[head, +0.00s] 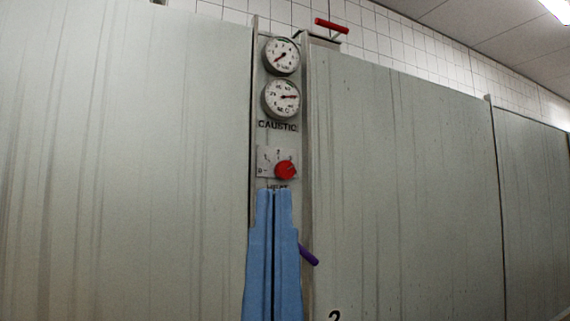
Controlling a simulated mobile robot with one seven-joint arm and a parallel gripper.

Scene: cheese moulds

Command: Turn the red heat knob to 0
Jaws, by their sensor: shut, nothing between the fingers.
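The red heat knob (286,170) sits at the right of a small pale dial plate (264,155), in the narrow panel between two large grey-green panels. Marks run in an arc on the plate, with what looks like a 0 at its lower left. The knob is at the right side of the arc; its exact setting is too small to read. My gripper (273,191), with blue fingers pointing up, is shut and empty. Its tips show just below the plate and knob, partly hiding the label there. I cannot tell whether they touch anything.
Two round gauges (281,99) are above the plate, with the word CAUSTIC under the lower one. A purple handle (309,255) sticks out right of my gripper. A red handle (332,25) is at the top. The large panels (400,180) on both sides are flat and clear.

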